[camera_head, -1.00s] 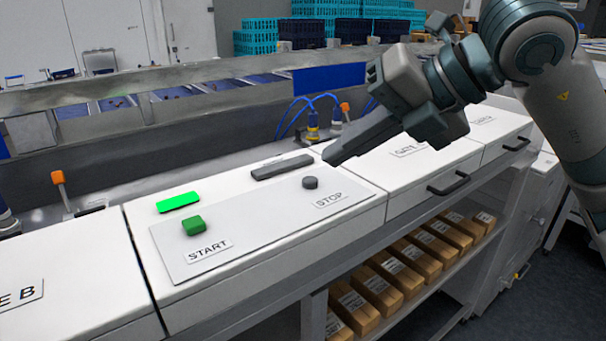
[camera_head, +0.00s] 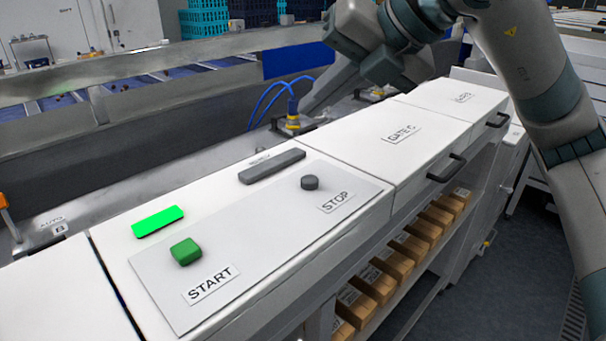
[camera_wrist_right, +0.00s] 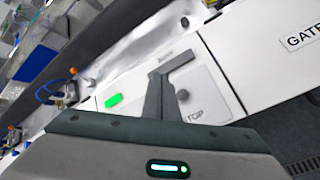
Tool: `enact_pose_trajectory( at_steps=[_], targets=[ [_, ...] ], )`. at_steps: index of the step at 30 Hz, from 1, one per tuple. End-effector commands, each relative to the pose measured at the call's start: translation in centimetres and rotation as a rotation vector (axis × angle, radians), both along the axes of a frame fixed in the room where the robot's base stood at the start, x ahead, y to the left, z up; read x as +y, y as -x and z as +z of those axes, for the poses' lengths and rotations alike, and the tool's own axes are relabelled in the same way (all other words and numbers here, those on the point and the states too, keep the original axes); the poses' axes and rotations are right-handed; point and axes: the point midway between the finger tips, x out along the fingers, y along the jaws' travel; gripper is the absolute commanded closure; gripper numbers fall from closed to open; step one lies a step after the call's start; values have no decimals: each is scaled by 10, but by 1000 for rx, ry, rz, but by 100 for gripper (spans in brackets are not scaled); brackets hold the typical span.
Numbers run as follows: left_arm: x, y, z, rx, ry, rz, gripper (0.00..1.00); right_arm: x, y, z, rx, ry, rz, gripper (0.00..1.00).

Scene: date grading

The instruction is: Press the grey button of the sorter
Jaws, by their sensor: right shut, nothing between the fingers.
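The grey round button (camera_head: 310,182) stands on the sorter's light panel (camera_head: 258,226), above the STOP label (camera_head: 335,202). It also shows in the right wrist view (camera_wrist_right: 183,95), just right of my fingers. My right gripper (camera_head: 304,108) is shut and empty, held up behind the panel in the picture and apart from the button. Its closed fingers also show in the right wrist view (camera_wrist_right: 153,98). The green button (camera_head: 186,251) sits by the START label (camera_head: 210,284). My left gripper is not in view.
A dark grey bar (camera_head: 272,167) and a lit green indicator (camera_head: 158,221) lie along the panel's far side. Blue hoses (camera_head: 268,97) rise behind. The gate C cover (camera_head: 425,125) is at right, with a dark handle (camera_head: 447,168). Boxes (camera_head: 397,263) fill the shelf below.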

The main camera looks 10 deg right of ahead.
Motion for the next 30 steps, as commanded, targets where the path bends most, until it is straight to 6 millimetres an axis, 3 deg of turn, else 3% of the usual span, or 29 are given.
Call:
enact_pose_trajectory(
  at_steps=[14,30],
  targets=[
    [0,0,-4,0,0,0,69,0,0,-7,0,-1,1,100],
    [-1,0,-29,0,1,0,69,0,0,-64,1,-1,1,100]
  ],
)
